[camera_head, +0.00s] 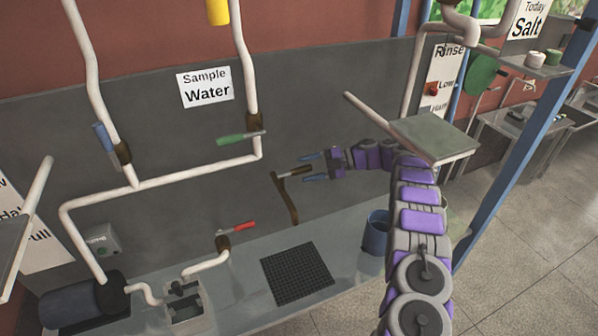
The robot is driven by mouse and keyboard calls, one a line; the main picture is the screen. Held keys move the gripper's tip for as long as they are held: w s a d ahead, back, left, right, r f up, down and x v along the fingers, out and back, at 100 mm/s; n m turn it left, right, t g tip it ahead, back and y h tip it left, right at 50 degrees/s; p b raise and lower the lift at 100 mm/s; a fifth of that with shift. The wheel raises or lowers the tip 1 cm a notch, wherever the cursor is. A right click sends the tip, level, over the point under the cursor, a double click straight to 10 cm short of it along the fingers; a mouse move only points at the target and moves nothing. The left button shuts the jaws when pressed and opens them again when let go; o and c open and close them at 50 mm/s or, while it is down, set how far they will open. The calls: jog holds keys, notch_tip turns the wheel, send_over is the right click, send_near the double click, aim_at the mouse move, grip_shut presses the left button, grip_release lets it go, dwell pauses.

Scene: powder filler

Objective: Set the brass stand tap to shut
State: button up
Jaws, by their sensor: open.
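The brass stand tap (286,198) is a thin dark-brass post rising behind the black drain grid, leaning a little in the picture. Its short lever (296,172) points right from the top, nearly level. My gripper (308,168) comes in from the right with its two blue-tipped fingers spread. The lever's tip lies in line with the gap between the fingers. I cannot tell whether either finger touches it.
A black drain grid (297,273) lies on the grey bench (237,293). A blue cup (376,234) stands at right beneath my arm. Red-handled (238,228), green-handled (240,137) and blue-handled (104,137) valves sit on white pipes at left. A small shelf (434,138) juts out at upper right.

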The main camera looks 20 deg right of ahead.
jog(key=v, duration=0.3)
jog(key=shift+d, duration=0.4)
dwell(0.3)
